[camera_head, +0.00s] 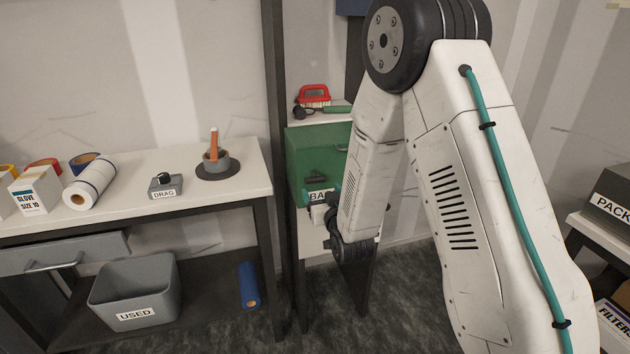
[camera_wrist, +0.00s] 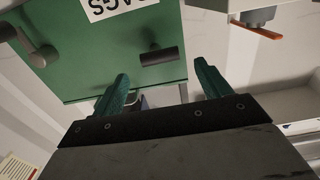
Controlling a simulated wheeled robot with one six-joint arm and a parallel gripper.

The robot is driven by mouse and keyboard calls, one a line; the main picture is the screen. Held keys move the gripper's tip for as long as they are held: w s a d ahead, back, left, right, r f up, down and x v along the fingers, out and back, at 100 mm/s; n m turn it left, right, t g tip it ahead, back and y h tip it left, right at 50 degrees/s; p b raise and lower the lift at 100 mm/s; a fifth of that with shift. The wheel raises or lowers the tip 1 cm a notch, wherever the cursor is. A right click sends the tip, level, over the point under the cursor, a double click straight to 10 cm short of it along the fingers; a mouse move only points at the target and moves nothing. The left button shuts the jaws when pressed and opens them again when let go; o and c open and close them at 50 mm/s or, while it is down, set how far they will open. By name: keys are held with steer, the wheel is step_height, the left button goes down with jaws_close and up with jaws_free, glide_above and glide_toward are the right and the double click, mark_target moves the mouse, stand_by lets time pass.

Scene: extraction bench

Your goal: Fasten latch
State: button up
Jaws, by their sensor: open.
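A green cabinet front (camera_head: 308,150) with a BAGS label stands in the middle of the head view. It shows upside down in the wrist view (camera_wrist: 85,62). A dark stubby handle (camera_head: 317,178) sticks out above the label; it also shows in the wrist view (camera_wrist: 155,57). A grey bent lever (camera_wrist: 35,45) sits near the cabinet's edge at the left of the wrist view. I cannot tell which of the two is the latch. My gripper (camera_wrist: 164,88) is open and empty, its teal fingers apart, near the dark handle. My arm partly hides the cabinet and gripper in the head view.
The bench (camera_head: 115,205) at left holds tape rolls, a DRAG block (camera_head: 165,188) and an orange rod (camera_head: 213,145) in a grey cup. A USED bin (camera_head: 130,290) stands below.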

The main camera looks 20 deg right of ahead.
mark_target(316, 182)
steer(key=w, duration=0.7)
steer(key=shift+w, duration=0.3)
steer(key=c, duration=1)
